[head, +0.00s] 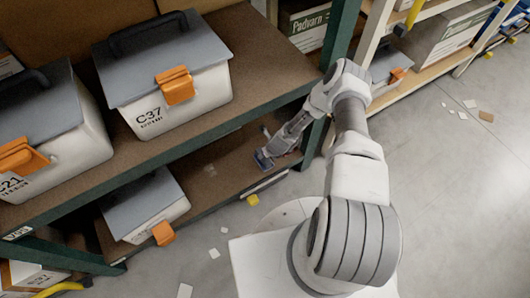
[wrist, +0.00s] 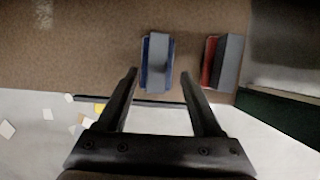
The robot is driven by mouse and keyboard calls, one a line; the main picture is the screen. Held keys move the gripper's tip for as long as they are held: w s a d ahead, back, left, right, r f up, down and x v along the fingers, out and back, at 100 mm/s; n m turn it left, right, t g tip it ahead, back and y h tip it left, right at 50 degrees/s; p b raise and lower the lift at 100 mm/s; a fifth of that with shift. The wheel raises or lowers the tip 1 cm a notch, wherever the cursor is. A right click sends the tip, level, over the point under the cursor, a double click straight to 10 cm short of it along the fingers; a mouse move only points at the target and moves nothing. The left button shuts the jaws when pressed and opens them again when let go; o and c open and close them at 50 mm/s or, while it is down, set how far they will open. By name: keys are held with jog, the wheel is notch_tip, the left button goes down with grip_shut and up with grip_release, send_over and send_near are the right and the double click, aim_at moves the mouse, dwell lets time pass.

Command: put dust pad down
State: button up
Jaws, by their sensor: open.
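A blue pad-like object with a grey top (wrist: 157,62), possibly the dust pad, rests on the brown lower shelf (wrist: 90,62). In the head view my gripper is small and partly hidden by my own arm.
A red and grey object (wrist: 222,62) stands close to the right of the blue one. A green rack post (wrist: 275,115) is farther right. A grey-lidded bin (head: 145,205) stands on the same shelf. Larger bins such as C37 (head: 185,95) stand above. Scraps litter the floor.

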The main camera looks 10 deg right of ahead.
jog(key=p+v, duration=0.1)
jog(key=v, duration=0.4)
jog(key=shift+r, duration=0.3)
jog(key=shift+s, duration=0.15)
